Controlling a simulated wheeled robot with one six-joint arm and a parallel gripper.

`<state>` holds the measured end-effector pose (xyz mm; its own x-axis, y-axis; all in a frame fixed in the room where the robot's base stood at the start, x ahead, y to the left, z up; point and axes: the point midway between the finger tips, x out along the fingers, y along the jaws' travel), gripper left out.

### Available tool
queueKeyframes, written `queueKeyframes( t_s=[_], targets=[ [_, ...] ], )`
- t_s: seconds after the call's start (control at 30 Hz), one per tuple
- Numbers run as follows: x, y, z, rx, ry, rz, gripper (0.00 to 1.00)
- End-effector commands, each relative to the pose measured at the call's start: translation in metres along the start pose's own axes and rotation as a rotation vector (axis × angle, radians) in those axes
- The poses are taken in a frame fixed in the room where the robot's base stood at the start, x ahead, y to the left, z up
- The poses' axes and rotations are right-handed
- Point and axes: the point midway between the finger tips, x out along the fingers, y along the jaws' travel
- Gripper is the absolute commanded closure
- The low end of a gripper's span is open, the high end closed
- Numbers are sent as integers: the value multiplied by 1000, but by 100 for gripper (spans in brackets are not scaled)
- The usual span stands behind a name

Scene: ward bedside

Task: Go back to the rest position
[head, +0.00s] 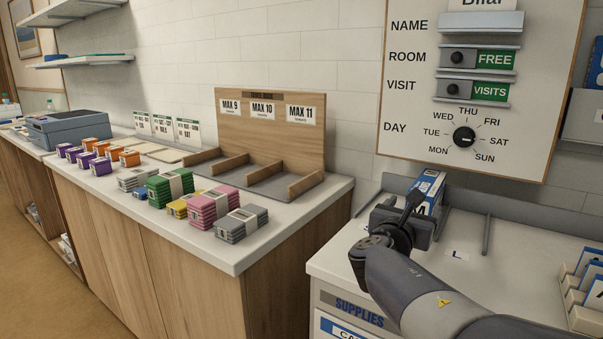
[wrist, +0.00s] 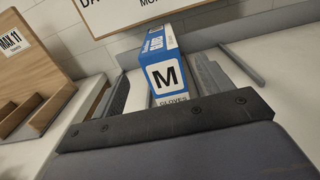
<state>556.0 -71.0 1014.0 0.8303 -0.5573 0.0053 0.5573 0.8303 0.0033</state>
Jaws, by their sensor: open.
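My gripper (wrist: 166,90) is open. In the wrist view its two grey fingers stand on either side of a blue and white glove box (wrist: 165,65) marked M. Gaps seem to show between the box and the fingers, but I cannot tell whether either finger touches it. In the head view the glove box (head: 428,190) stands on the right-hand counter against the wall, partly hidden by my gripper (head: 424,205). My arm reaches in from the lower right.
The right-hand counter (head: 335,262) has upright dividers and an L label (head: 457,255). A whiteboard (head: 400,150) with a dial hangs above. A wooden sorting rack (head: 315,145) and several coloured stacks stand on the left counter (head: 240,262). Card holders (head: 585,320) stand at the right edge.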

Motion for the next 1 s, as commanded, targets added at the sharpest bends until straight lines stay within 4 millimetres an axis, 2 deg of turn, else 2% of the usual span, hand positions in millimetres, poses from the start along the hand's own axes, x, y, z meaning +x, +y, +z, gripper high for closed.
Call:
queueKeyframes(
  t_s=[0.03, 0.1, 0.47, 0.53, 0.6, 0.7, 1.0],
  targets=[
    [14, -2, -4, -4, 3, -7, 26],
    [28, -2, -4, -4, 3, -6, 26],
    [99, -1, -3, -3, 3, -4, 26],
    [110, -2, -9, -3, 3, -3, 26],
    [101, 0, 3, -1, 0, 1, 26],
    [82, 0, 7, 0, 0, 2, 26],
    [24, 1, 5, -1, 1, 3, 26]
  ],
)
